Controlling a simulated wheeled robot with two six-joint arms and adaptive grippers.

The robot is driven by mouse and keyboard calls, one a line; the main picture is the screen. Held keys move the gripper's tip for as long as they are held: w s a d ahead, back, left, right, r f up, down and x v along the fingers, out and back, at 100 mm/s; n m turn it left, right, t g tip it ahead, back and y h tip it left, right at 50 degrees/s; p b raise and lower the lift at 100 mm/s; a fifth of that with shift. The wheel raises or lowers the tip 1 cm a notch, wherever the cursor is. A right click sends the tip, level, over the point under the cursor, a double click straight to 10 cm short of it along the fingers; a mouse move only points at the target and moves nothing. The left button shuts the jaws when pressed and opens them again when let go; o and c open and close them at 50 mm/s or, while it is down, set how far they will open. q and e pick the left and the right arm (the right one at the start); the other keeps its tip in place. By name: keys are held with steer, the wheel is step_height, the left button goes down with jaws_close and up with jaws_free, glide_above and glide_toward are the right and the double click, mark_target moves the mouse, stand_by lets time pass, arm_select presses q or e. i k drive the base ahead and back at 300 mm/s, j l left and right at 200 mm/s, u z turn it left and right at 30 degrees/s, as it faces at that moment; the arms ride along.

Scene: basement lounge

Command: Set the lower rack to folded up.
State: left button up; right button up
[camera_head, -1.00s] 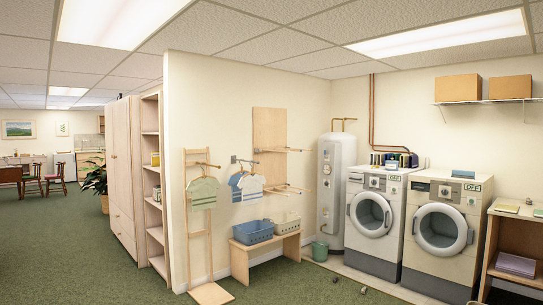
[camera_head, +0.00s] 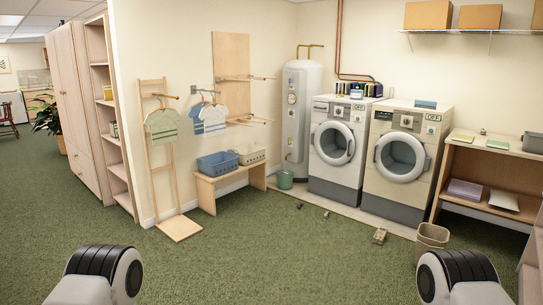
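A wooden wall panel (camera_head: 227,50) is on the cream wall left of the water heater. Two racks stick out from it into the room. The upper rack (camera_head: 248,78) juts out at mid-panel, and the lower rack (camera_head: 250,121) juts out near its bottom edge. Both look folded down, with rods roughly level. The lower rack hangs above a bench and appears empty. Rounded black and white parts of my two arms show at the bottom left and bottom right. Neither gripper is in view, and both arms are far from the panel.
Below the racks is a bench (camera_head: 207,182) with a blue basket (camera_head: 217,164) and a beige basket (camera_head: 250,153). A ladder-like stand (camera_head: 170,185) is left. Small items (camera_head: 380,236) and a bin (camera_head: 430,243) lie right. Green carpet (camera_head: 265,255) ahead is clear.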

mark_target(232, 120)
steer(key=i+z, duration=0.2)
steer(key=i, duration=3.45)
